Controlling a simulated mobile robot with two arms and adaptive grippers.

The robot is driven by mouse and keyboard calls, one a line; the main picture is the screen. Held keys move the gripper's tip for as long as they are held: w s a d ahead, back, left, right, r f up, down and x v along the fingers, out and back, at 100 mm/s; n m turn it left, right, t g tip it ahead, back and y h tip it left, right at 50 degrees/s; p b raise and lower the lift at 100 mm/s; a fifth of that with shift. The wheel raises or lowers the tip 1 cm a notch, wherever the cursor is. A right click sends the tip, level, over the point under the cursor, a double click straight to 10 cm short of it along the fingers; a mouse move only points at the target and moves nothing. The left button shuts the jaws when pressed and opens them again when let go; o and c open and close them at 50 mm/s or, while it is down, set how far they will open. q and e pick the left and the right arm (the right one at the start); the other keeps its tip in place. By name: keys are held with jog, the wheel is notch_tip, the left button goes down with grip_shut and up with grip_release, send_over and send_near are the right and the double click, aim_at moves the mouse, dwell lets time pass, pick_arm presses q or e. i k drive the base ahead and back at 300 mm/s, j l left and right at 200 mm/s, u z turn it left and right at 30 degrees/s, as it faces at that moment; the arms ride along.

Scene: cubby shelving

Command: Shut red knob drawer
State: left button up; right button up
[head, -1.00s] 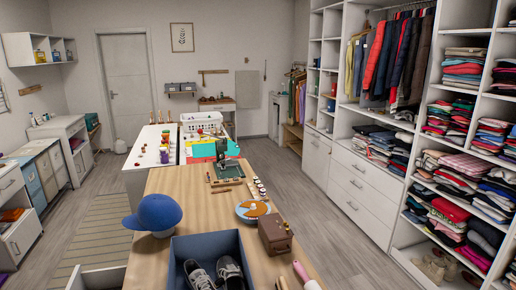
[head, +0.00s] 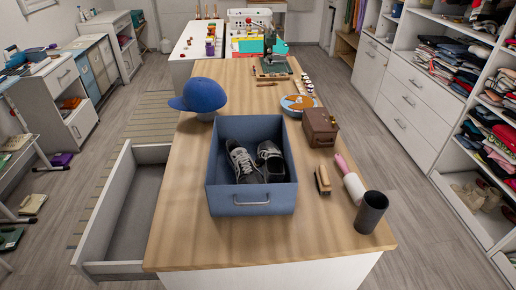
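A white drawer (head: 104,205) with a grey bottom stands pulled out from the left side of the wooden-topped island (head: 320,230) in the head view. It is empty. Its outer front face is turned away to the left, so I see no red knob on it. Neither of my grippers is in view.
A blue bin (head: 252,200) holding sneakers stands on the island, with a blue cap (head: 200,95), a brown box (head: 320,126), a brush (head: 323,180) and a dark cup (head: 371,212) around it.

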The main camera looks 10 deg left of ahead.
aim_at(112, 246)
jog(key=j, duration=1.65)
jog(key=k+j, duration=0.1)
jog(key=j, duration=1.55)
jog(key=z, duration=0.7)
